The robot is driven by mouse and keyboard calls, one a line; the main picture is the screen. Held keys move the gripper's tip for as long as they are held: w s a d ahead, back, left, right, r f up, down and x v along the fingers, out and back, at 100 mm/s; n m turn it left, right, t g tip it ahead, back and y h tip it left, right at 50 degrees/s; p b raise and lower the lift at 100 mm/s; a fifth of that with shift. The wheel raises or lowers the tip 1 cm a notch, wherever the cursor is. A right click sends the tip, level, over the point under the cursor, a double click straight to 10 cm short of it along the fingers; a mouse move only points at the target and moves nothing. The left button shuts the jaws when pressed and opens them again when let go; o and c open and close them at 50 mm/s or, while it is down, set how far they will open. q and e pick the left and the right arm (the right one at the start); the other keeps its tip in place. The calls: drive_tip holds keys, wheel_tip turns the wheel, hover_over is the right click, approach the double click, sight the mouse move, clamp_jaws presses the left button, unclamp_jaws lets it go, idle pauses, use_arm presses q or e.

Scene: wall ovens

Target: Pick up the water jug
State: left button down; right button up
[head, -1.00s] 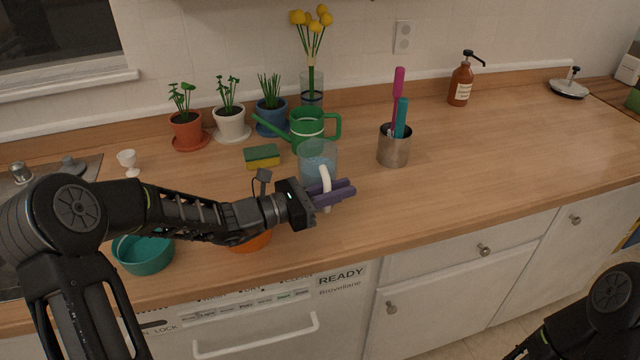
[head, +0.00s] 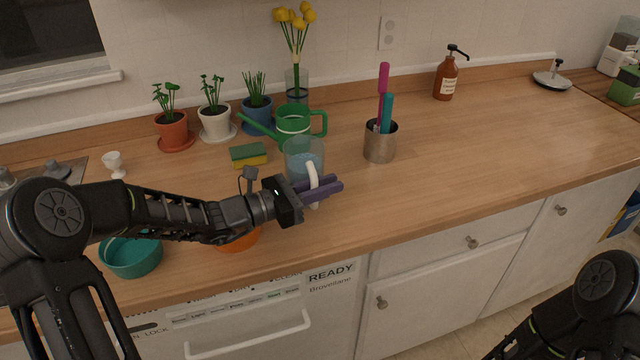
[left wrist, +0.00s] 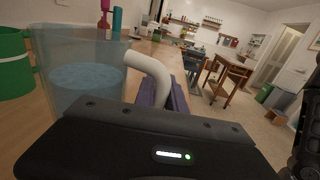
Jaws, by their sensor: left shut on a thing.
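The water jug (head: 303,150) is a clear, bluish vessel with a white curved handle, upright at the counter's middle. It also shows in the left wrist view (left wrist: 85,72), with blue water inside. My left gripper (head: 322,188) has its purple fingers shut on the white handle (left wrist: 150,72), on the jug's front side. The jug's base is partly hidden by the gripper, and I cannot tell whether it touches the counter. Part of my right arm shows at the lower right of the head view; its gripper is out of the picture.
A green watering can (head: 294,120) stands close behind the jug. A sponge (head: 248,154) lies to its left, and a metal cup with brushes (head: 380,142) stands to its right. A teal bowl (head: 132,256) and an orange bowl (head: 240,240) are near my left arm. The right counter is fairly clear.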

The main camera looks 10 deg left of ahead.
use_arm(q)
wheel_tip(320, 180, up, 10)
idle(0.4)
drive_tip(key=shift+f, duration=0.1)
idle(0.5)
